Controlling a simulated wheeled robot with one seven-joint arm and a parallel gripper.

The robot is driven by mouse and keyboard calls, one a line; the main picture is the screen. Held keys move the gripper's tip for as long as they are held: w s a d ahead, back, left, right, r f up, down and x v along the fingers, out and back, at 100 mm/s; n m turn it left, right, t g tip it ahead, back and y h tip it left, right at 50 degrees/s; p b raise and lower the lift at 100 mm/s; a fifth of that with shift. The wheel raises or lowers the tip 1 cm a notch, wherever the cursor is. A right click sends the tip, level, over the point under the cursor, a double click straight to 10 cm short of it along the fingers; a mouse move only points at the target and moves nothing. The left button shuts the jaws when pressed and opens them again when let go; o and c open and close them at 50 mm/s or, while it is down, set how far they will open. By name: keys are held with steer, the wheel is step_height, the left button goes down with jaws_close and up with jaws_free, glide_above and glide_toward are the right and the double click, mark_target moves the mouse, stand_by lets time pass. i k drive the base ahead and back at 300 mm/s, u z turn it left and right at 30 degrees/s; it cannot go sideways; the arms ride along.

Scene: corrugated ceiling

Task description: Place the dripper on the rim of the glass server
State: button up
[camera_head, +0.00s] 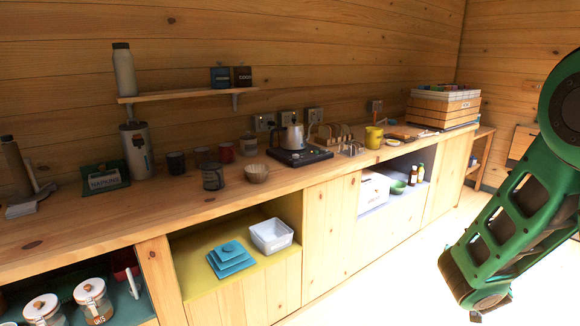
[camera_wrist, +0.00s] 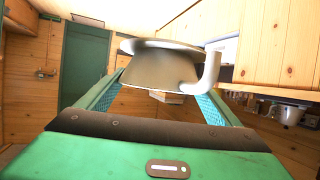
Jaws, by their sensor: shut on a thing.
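The dripper (camera_wrist: 158,70) is a pale, smooth cup shape with a wide flat flange and a curved handle on its right side in the wrist view. My gripper (camera_wrist: 160,92) has its green fingers on both sides of the dripper and is shut on it, holding it in the air away from the counter. The parts of the fingers behind the dripper are hidden. My gripper and the dripper do not show in the head view. I cannot make out a glass server for certain in either view.
The long wooden counter (camera_head: 120,215) carries a kettle (camera_head: 292,137) on a dark base, a ribbed bowl (camera_head: 256,173), a dark jar (camera_head: 212,177), several mugs and a yellow pot (camera_head: 373,138). Wooden crates (camera_head: 443,108) stand at its far end. Its front left stretch is clear.

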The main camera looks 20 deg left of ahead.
mark_target(211, 165)
steer(key=u, duration=0.7)
steer(key=i, duration=1)
steer(key=z, duration=0.05)
